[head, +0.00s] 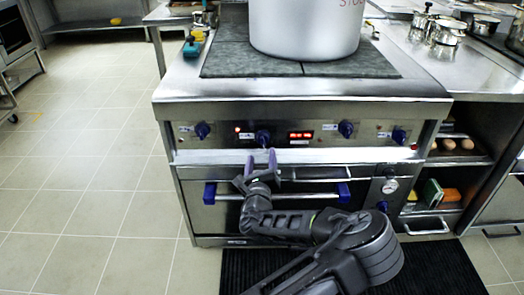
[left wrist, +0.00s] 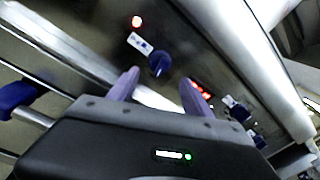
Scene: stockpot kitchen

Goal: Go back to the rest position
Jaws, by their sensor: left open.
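My left gripper (head: 261,158) is in front of the stove's control panel, its two purple fingers apart and nothing seen between them. The blue knob (head: 263,137) just beyond the fingertips is left of the red display (head: 300,135). In the left wrist view the open fingers (left wrist: 160,82) point at the panel, with the blue knob (left wrist: 159,64) between them in the picture. Whether they touch it I cannot tell. A lit red lamp (left wrist: 137,21) shows nearby. My right gripper is not in view.
A large stockpot (head: 305,28) stands on the dark cooktop (head: 225,62). The oven door handle (head: 300,196) runs below the panel, close to my left arm. Shelves with eggs (head: 457,144) and boxes are at right. The tiled floor (head: 80,180) at left is clear.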

